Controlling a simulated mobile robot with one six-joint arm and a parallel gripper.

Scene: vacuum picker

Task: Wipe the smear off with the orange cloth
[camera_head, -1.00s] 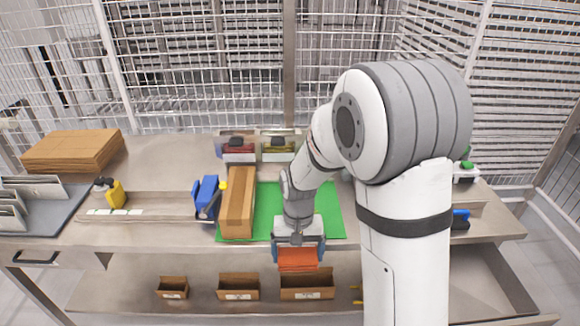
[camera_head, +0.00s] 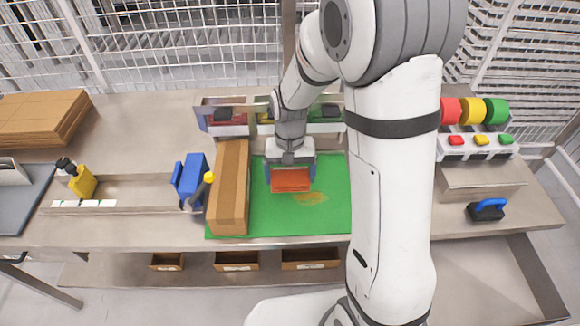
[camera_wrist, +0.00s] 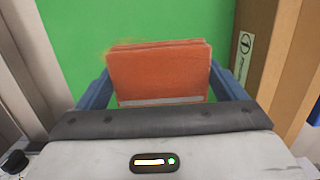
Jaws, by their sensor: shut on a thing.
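My gripper (camera_head: 291,180) is shut on the folded orange cloth (camera_head: 290,181), which hangs over the green mat (camera_head: 262,217). The cloth (camera_wrist: 158,72) fills the middle of the wrist view between the blue fingers. A yellow-brown smear (camera_head: 310,197) lies on the mat just in front and to the right of the cloth in the head view. Part of the smear may be hidden by the cloth. A faint yellowish edge shows beside the cloth's upper left in the wrist view. I cannot tell whether the cloth touches the mat.
A long cardboard box (camera_head: 231,188) lies along the mat's left side, beside a blue tool (camera_head: 190,180). Small bins (camera_head: 227,119) stand behind the mat. To the right are coloured rolls (camera_head: 473,112) and a blue-handled black tool (camera_head: 487,209). My arm hides the mat's right side.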

